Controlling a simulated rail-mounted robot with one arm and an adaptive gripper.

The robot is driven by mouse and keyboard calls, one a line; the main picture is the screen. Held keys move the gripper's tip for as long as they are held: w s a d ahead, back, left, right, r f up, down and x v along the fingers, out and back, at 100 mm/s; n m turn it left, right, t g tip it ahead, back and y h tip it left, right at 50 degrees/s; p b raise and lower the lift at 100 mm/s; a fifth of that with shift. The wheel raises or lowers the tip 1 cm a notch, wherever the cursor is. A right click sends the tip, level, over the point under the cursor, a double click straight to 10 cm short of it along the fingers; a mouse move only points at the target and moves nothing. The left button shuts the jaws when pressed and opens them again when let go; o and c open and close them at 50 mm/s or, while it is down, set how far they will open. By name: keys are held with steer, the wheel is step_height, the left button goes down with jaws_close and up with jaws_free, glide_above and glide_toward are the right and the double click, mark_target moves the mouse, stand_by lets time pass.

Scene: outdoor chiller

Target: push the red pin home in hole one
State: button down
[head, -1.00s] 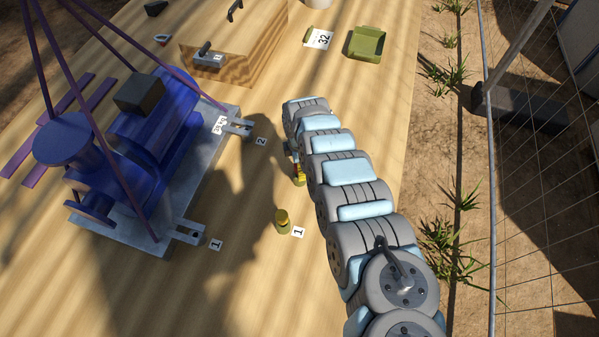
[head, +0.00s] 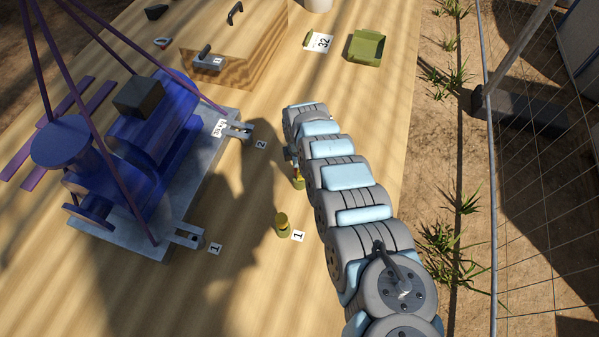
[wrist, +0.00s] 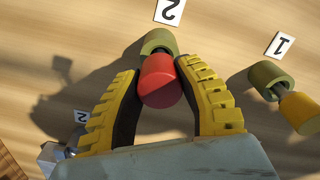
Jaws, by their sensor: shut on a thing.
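The red pin (wrist: 160,82) stands between the two yellow fingers of my gripper (wrist: 158,76) in the wrist view. My gripper is shut on it. The pin's far end is at a green round holder (wrist: 158,42) next to a label 2; I cannot tell whether it is still seated there. In the head view my gripper (head: 295,160) is mostly hidden by my arm, with a bit of red and the green holder showing below. The grey baseplate (head: 130,238) under the blue machine has a holed lug (head: 188,236) beside a label 1 (head: 215,248).
A yellow pin (head: 282,219) stands in another green holder by a label 1 (head: 298,236). A second lug (head: 238,130) is by a label 2 (head: 261,144). A wooden box (head: 235,50) and green tray (head: 366,46) are at the back. Purple struts rise over the blue machine (head: 150,120).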

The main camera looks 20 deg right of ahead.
steer(key=shift+r+p, duration=0.7)
stand_by(0.3)
steer(key=shift+r+p, duration=3.15)
steer(key=shift+r, duration=0.25)
steer(key=c, duration=1.3)
jaws_free()
jaws_close()
